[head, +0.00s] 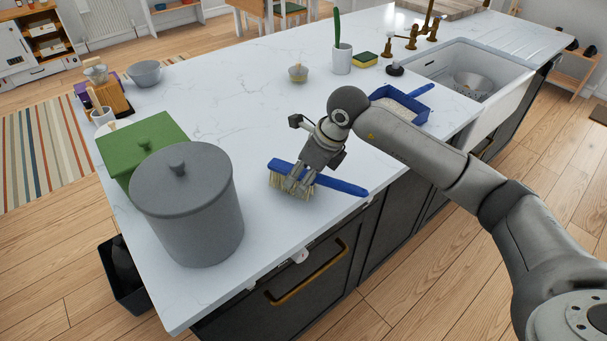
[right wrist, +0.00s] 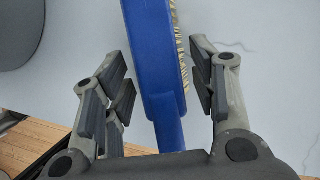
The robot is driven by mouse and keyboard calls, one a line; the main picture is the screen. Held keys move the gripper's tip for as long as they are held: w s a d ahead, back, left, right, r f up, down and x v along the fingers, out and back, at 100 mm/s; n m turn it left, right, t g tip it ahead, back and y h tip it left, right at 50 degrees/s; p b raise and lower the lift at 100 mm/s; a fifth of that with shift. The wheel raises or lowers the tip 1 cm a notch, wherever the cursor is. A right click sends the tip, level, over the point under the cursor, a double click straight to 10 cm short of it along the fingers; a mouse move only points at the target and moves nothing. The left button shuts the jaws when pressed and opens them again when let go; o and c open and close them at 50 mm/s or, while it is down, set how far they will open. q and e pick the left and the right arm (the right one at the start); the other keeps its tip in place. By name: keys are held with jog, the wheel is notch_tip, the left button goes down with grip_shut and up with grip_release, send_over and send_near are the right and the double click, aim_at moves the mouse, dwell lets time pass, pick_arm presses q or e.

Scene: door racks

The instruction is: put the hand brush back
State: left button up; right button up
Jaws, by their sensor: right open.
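The hand brush (head: 328,180) has a blue back and handle and pale bristles. It lies on its side on the white counter near the front edge, its handle pointing right. In the right wrist view the brush (right wrist: 153,60) runs between the two fingers. My right gripper (head: 295,183) is above the brush, with its fingers on either side of it. In the right wrist view the gripper (right wrist: 162,92) is open, with gaps between the pads and the brush. A blue dustpan (head: 412,104) lies farther back, partly hidden by my right arm. My left gripper is not in view.
A grey lidded canister (head: 190,215) and a green lidded box (head: 137,146) stand left of the brush. A white sink (head: 460,68) is at the back right. A cup (head: 341,60) and a sponge (head: 365,60) stand behind. The middle of the counter (head: 230,110) is clear.

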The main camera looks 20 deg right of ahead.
aim_at(323, 177)
jog(key=shift+d+r, duration=0.1)
jog(key=shift+r, duration=0.6)
pick_arm(q)
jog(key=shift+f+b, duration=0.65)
jog(key=shift+b, duration=0.35)
pick_arm(e)
jog(key=v, duration=1.1)
jog(key=shift+s, duration=0.15)
